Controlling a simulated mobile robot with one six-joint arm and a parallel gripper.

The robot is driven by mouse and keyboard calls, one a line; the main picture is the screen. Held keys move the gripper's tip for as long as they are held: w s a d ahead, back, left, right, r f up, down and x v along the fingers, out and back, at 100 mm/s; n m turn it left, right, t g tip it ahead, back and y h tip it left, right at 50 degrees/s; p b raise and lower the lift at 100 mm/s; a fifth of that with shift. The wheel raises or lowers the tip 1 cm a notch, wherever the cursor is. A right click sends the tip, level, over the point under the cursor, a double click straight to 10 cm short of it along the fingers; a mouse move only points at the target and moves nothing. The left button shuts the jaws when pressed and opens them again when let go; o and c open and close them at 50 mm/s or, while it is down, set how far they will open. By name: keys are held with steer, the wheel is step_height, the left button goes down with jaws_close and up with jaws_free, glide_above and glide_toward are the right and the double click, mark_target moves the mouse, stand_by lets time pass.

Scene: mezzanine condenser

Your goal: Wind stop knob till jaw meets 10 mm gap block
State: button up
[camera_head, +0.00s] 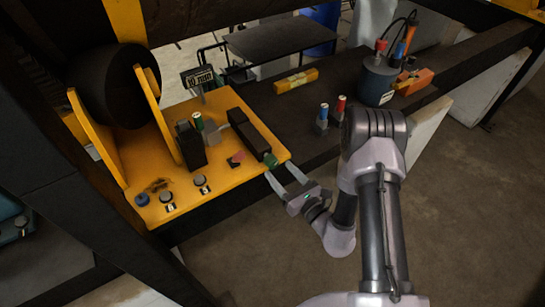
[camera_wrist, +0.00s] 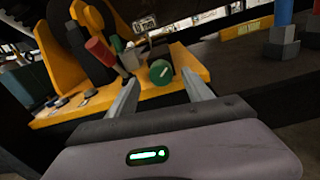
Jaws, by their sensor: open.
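The green stop knob (camera_head: 270,159) sits on the near end of a long black bar (camera_head: 250,134) on the yellow fixture. In the wrist view the knob (camera_wrist: 160,72) shows a pale mark on its face. My gripper (camera_head: 279,169) is open, with its fingertips just in front of the knob; it also frames the knob in the wrist view (camera_wrist: 156,62). Contact cannot be told. A black block (camera_head: 190,146), perhaps the jaw, stands left of the bar. A small grey block (camera_head: 217,126), perhaps the gap block, lies between them, below the "10 mm" sign (camera_head: 199,78). Its gap is unclear.
Right are red and blue posts (camera_head: 341,103), a yellow level (camera_head: 296,81) and a dark pot (camera_head: 376,81). Open floor lies in front.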

mark_target(275, 164)
steer(key=p+x, duration=0.1)
steer(key=x, duration=0.4)
steer(key=shift+w, duration=0.1)
jaws_close()
steer(key=shift+f+m+b, duration=0.2)
steer(key=shift+m+b, duration=0.4)
steer(key=shift+m, duration=0.1)
steer(key=shift+r+m, duration=0.15)
steer(key=shift+m, duration=0.75)
